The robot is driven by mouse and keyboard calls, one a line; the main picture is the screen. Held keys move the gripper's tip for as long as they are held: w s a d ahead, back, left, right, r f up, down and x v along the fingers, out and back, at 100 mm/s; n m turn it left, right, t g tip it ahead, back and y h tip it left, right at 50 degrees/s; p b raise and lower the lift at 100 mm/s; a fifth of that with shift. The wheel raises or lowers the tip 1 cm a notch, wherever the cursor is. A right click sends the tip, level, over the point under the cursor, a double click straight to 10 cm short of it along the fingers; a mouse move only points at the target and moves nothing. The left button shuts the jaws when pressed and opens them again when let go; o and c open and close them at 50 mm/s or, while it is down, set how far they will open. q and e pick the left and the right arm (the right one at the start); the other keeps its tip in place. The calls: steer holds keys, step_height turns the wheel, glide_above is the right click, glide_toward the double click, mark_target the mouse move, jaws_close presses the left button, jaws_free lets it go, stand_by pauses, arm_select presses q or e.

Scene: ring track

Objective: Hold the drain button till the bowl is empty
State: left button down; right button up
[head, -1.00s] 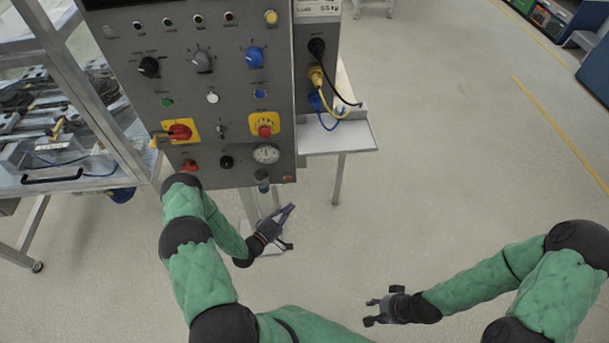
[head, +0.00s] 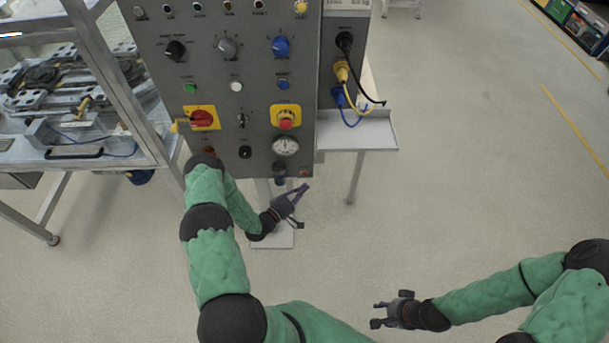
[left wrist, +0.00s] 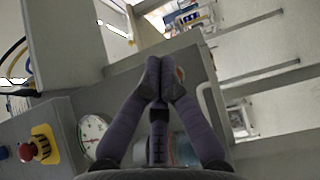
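The grey control panel (head: 205,110) has a round gauge (head: 285,146) near its lower right. Below the gauge hangs a small dark, glassy bowl (head: 279,172). In the left wrist view, a bluish, clear bowl (left wrist: 184,150) shows partly behind my fingers; its liquid level is unclear. I cannot make out the drain button. My left gripper (head: 304,188) is just below and right of the bowl in the head view, apparently apart from it. In the left wrist view its fingertips (left wrist: 162,66) meet, with nothing between them. My right gripper (head: 380,314) is over open floor, far from the panel; its opening is unclear.
A red emergency button (head: 286,121) and a red rotary switch (head: 201,118) are on the panel. A small shelf (head: 370,135) with cables juts out at the right. A metal workbench (head: 75,150) stands at left.

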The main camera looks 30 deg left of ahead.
mark_target(304, 173)
arm_select(q)
steer(key=shift+w+a+b, duration=0.35)
steer(key=shift+w+a, duration=0.05)
steer(key=shift+w, duration=0.2)
steer(key=shift+w+a+b, duration=0.35)
steer(key=shift+w, duration=0.25)
steer(key=shift+w+a, duration=0.1)
steer(key=shift+w, duration=0.05)
stand_by(0.6)
steer(key=shift+w+a+b, duration=0.1)
steer(key=shift+w+b, duration=0.1)
steer(key=shift+b, duration=0.15)
steer(key=shift+w+a+r+b, duration=0.1)
steer(key=shift+w+a+b, duration=0.15)
steer(key=shift+w+b, duration=0.1)
stand_by(2.7)
steer(key=shift+s, duration=0.1)
stand_by(0.6)
steer(key=shift+s+d, duration=0.45)
steer(key=shift+s, duration=0.15)
